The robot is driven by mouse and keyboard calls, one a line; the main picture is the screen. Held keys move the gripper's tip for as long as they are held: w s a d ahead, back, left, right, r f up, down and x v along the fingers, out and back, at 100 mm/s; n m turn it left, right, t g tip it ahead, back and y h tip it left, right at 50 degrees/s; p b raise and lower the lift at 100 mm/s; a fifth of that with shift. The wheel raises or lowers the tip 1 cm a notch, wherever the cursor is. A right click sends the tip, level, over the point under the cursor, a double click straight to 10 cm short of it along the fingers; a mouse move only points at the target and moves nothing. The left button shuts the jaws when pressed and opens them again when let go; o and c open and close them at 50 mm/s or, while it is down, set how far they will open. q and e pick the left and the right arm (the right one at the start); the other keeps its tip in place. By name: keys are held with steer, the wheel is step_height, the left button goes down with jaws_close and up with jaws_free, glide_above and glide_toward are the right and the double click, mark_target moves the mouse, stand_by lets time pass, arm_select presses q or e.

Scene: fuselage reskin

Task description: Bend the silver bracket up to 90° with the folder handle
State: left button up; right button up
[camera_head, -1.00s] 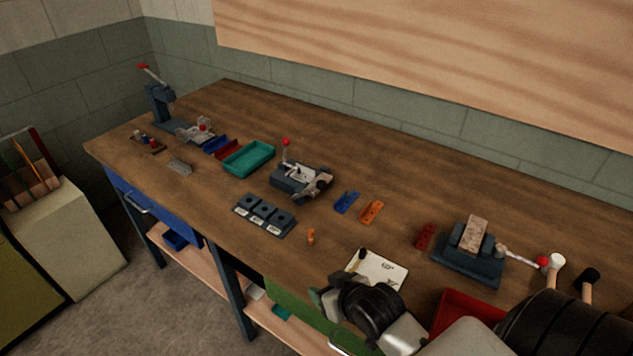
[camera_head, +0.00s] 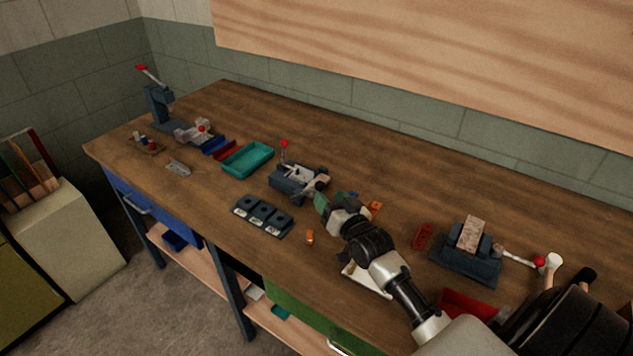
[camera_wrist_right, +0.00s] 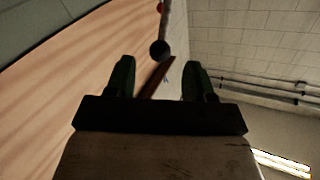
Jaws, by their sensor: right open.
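The folder (camera_head: 290,184) is a dark block on the bench, with an upright handle ending in a red knob (camera_head: 284,143). A pale metal piece (camera_head: 308,171) shows on its top; I cannot tell its bend angle, or whether it is the silver bracket. My right gripper (camera_head: 322,203) is just right of and in front of the folder, apart from the knob. In the right wrist view my right gripper (camera_wrist_right: 157,72) is open, its green fingers spread with nothing clasped. My left gripper is not in view.
A teal tray (camera_head: 225,167) stands left of the folder, a dark three-part block (camera_head: 262,216) in front. An orange peg (camera_head: 310,237) stands nearby. A second dark fixture (camera_head: 466,268) with a red-knobbed lever is at right. The back of the bench is clear.

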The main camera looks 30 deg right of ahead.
mark_target(322, 190)
steer(key=w, duration=0.7)
steer(key=shift+w+d, duration=0.2)
steer(key=shift+d, duration=0.05)
jaws_close()
